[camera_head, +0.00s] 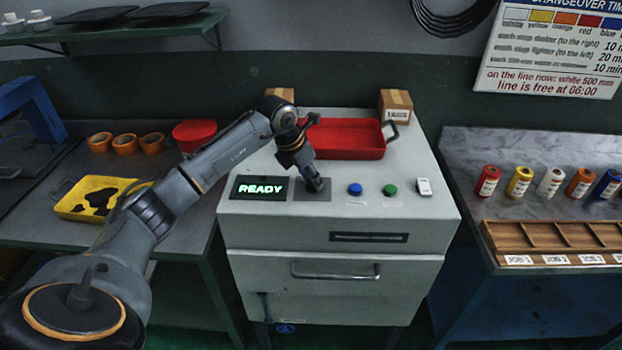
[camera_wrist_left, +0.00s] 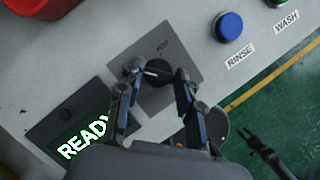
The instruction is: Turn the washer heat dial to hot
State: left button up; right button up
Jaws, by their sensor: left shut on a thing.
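The washer (camera_head: 340,250) is a pale grey machine with a lit READY display (camera_head: 260,188). Its heat dial is a dark round knob (camera_wrist_left: 157,97) on a grey square plate (camera_wrist_left: 184,57) in the left wrist view. A HOT label is printed on the plate. A short light mark shows by the knob's edge; its exact aim is unclear. My left gripper (camera_head: 316,185) points down at the plate, and in the wrist view its fingers (camera_wrist_left: 157,80) are shut on the dial from both sides. It hides the dial in the head view. My right gripper (camera_wrist_left: 258,142) shows small and dark, fingers apart, over the floor.
A red tray (camera_head: 345,139) and two cartons stand behind on the washer. Side tables hold a yellow tray (camera_head: 80,211) and several spools.

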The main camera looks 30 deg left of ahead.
pick_arm(q)
jog(key=m+h+b, duration=0.1)
jog(key=m, duration=0.2)
jog(key=shift+w+a+b, duration=0.1)
jog(key=shift+a+b, duration=0.05)
jog(key=shift+b, duration=0.2)
jog(key=m+g, duration=0.1)
jog(key=m, duration=0.1)
jog(key=m+h+b, duration=0.1)
jog(key=m, duration=0.1)
jog(key=shift+w+m+g, duration=0.1)
jog(key=shift+m+g, duration=0.3)
jog(key=m, duration=0.2)
jog(key=m+g+h+b, duration=0.1)
jog(key=m, duration=0.1)
jog(key=shift+w+g+b, duration=0.1)
jog(key=shift+g+b, duration=0.2)
jog(key=m+g, duration=0.1)
jog(key=m, duration=0.3)
jog(key=shift+w+m+g+b, duration=0.1)
jog(key=shift+m+g+b, duration=0.2)
jog(key=shift+g+b, duration=0.1)
jog(key=o, duration=1.1)
jog(key=shift+o, duration=0.2)
